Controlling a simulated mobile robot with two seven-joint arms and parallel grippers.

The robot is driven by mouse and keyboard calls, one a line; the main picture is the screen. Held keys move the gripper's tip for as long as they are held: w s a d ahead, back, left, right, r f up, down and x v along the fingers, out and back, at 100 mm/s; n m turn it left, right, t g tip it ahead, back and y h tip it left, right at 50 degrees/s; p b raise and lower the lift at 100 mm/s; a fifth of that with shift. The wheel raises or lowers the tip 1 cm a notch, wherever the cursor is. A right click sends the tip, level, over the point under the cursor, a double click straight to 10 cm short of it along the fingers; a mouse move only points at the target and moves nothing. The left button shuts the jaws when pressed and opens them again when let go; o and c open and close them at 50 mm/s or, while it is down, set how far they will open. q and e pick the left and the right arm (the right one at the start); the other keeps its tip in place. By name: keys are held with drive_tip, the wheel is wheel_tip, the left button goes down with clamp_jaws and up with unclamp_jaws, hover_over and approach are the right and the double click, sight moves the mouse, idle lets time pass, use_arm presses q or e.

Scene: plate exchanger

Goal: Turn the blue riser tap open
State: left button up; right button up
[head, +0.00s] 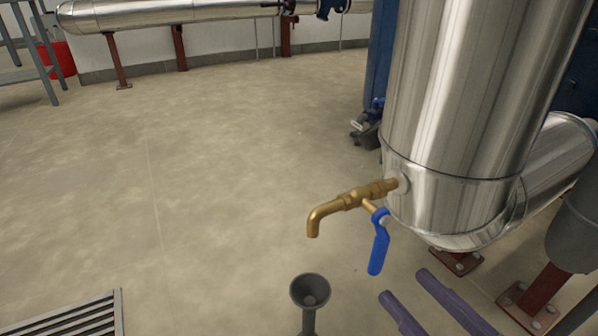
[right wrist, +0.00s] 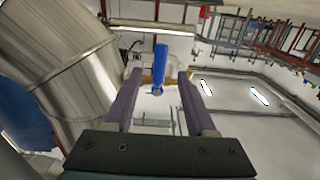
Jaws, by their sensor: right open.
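The riser tap (head: 345,200) is a brass bib tap on the side of a large shiny metal pipe. Its blue lever (head: 379,250) hangs down from the brass body. My right gripper (head: 404,284) comes in from the bottom of the head view, its two purple-grey fingers apart just below and right of the lever. In the right wrist view the blue lever (right wrist: 160,66) appears between the open fingertips, with brass behind it. The gripper is empty; I cannot tell whether a finger touches the lever. My left gripper is not in view.
A dark funnel (head: 310,290) stands below the spout. The metal riser (head: 450,100) and a rusty support foot (head: 537,305) are at the right. A floor grate (head: 75,318) is at the lower left. The floor left of the tap is clear.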

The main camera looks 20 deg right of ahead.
sight(382, 263)
drive_tip(key=w, duration=0.2)
drive_tip(key=w+b, duration=0.1)
drive_tip(key=w, duration=0.1)
drive_tip(key=w+b, duration=0.1)
drive_tip(key=w, duration=0.1)
drive_tip(key=shift+w+a+f, duration=0.1)
drive_tip(key=shift+a+f, duration=0.05)
drive_tip(key=shift+a, duration=0.1)
drive_tip(key=shift+w, duration=0.45)
drive_tip(key=shift+c, duration=0.2)
drive_tip(key=c, duration=0.4)
clamp_jaws()
